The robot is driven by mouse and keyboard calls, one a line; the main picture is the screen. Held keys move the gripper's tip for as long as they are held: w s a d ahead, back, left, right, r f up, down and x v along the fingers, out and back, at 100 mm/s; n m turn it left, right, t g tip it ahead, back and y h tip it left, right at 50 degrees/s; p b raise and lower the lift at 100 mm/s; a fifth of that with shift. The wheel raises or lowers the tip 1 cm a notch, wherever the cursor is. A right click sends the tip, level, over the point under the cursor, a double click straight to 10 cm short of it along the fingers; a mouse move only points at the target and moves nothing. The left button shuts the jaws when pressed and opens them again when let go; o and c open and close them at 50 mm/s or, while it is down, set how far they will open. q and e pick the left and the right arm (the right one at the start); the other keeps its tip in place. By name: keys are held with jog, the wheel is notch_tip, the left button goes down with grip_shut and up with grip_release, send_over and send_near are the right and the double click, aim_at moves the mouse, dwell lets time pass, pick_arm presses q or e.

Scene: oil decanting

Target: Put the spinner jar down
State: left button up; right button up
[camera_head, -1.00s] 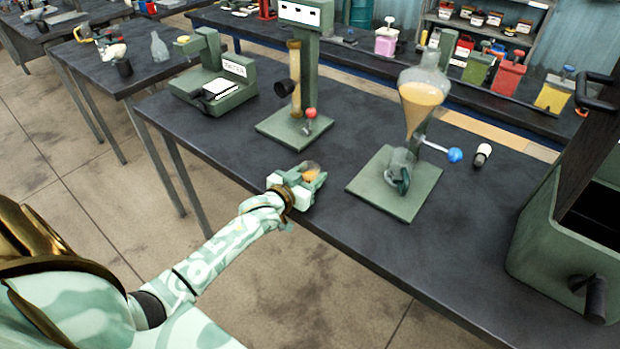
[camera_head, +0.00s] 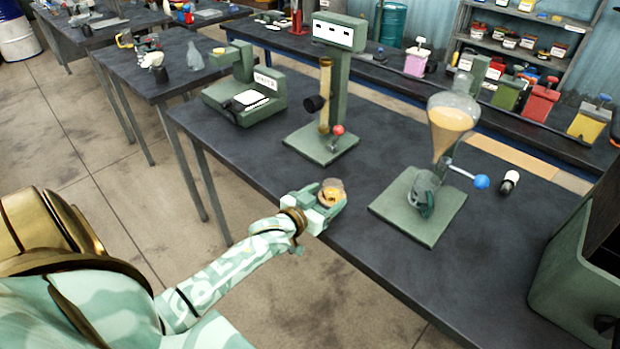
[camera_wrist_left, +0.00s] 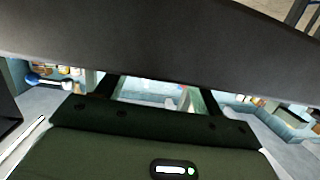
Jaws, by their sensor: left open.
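The spinner jar (camera_head: 333,191), a small clear glass with amber liquid, is at the near edge of the dark bench (camera_head: 290,165). My left gripper (camera_head: 325,203) is open around or right beside it; its fingers partly hide the jar's lower part. I cannot tell whether the jar's base touches the bench. In the left wrist view the two dark fingers (camera_wrist_left: 158,95) stand apart with a pale, unclear area between them. My right gripper is not in view.
A green stand with a glass funnel of amber liquid (camera_head: 452,122) and a blue-knobbed lever is to the right. A tall green post device (camera_head: 341,90) and a scale (camera_head: 245,95) stand behind. A green box (camera_head: 570,275) is at the right. Bare bench lies between.

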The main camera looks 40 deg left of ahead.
pick_arm(q)
jog(key=s+r+p, duration=0.1)
jog(key=s, duration=0.7)
jog(key=shift+s+r, duration=0.15)
jog(key=shift+r, duration=0.1)
